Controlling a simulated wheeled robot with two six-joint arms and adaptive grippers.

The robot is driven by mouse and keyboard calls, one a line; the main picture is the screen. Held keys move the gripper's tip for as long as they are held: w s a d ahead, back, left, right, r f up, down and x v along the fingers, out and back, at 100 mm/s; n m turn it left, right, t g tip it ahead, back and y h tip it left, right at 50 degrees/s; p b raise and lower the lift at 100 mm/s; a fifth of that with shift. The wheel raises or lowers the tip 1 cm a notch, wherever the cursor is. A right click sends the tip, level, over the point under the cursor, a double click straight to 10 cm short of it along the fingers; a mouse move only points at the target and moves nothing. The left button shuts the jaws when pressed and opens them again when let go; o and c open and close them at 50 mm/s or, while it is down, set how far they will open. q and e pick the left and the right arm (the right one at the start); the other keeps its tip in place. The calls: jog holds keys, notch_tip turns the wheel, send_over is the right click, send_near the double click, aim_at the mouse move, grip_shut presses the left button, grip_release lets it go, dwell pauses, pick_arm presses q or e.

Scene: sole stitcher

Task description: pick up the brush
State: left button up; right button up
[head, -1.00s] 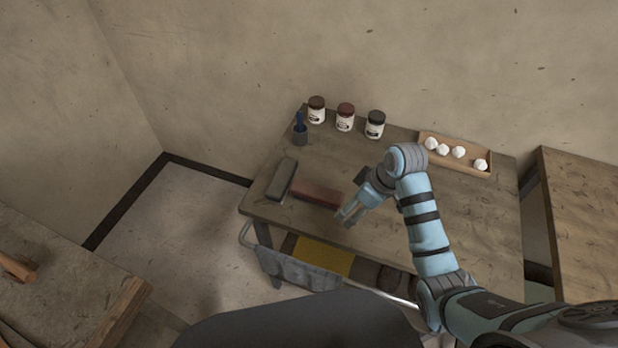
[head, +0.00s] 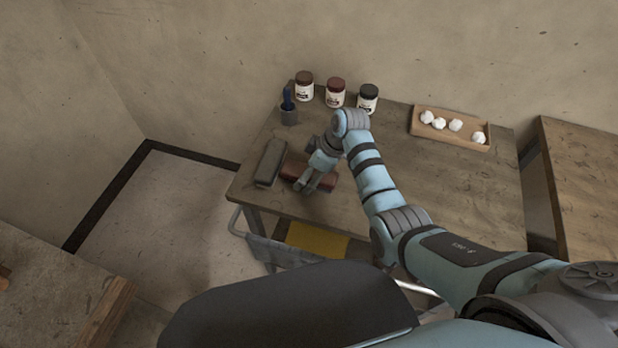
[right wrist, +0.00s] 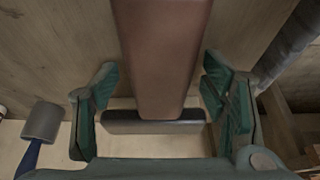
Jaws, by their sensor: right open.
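A long reddish-brown block (head: 292,168) lies on the wooden table, beside a dark grey block (head: 270,162) on its left. A blue-handled tool (head: 288,98) stands in a small grey cup (head: 289,116) at the table's back left. I cannot tell surely which of these is the brush. My right gripper (head: 310,186) is over the brown block and partly hides it. In the right wrist view, its open fingers (right wrist: 160,88) are on either side of the brown block (right wrist: 160,50), with nothing gripped. Contact cannot be told. My left gripper is not in view.
Three lidded jars (head: 335,93) stand along the table's back. A wooden tray (head: 415,128) with several white balls is at the back right. The table (head: 440,190) is clear in the middle and right. Another table (head: 590,180) stands at the right.

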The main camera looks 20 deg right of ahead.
jog(key=shift+r, duration=0.1)
jog(key=c, duration=1.3)
notch_tip(320, 180, up, 20)
jog(key=p, duration=0.4)
jog(key=o, duration=0.5)
jog(key=c, duration=0.3)
